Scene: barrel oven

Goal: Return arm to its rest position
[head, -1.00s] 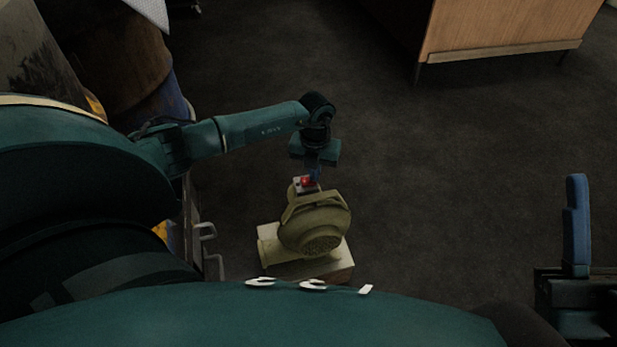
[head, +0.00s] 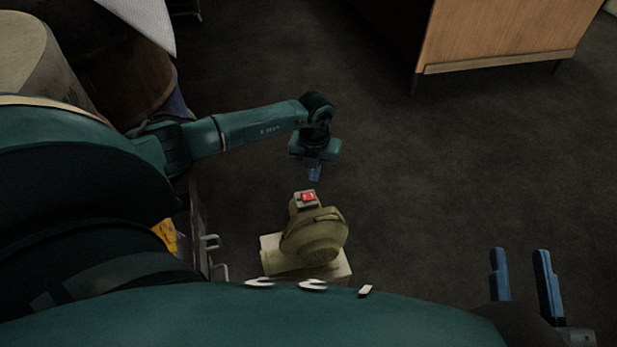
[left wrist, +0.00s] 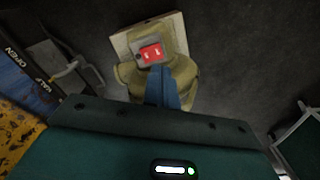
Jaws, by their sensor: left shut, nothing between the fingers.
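My left gripper (head: 315,172) is shut and empty. In the head view its blue fingertips are just beyond and above the red switch (head: 307,197) on top of the olive blower (head: 314,245), with a gap between them. In the left wrist view the shut blue fingers (left wrist: 163,88) point toward the blower (left wrist: 184,70), and the red switch (left wrist: 152,53) shows past their tips. My right gripper (head: 522,280) is at the lower right in the head view, its two blue fingers apart with nothing between them.
The blower stands on a pale block (head: 338,268). Metal handles (head: 212,255) and a yellow part are to its left. Barrels (head: 122,70) stand at the upper left, and a wooden cabinet (head: 490,35) at the upper right. The dark floor between is clear.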

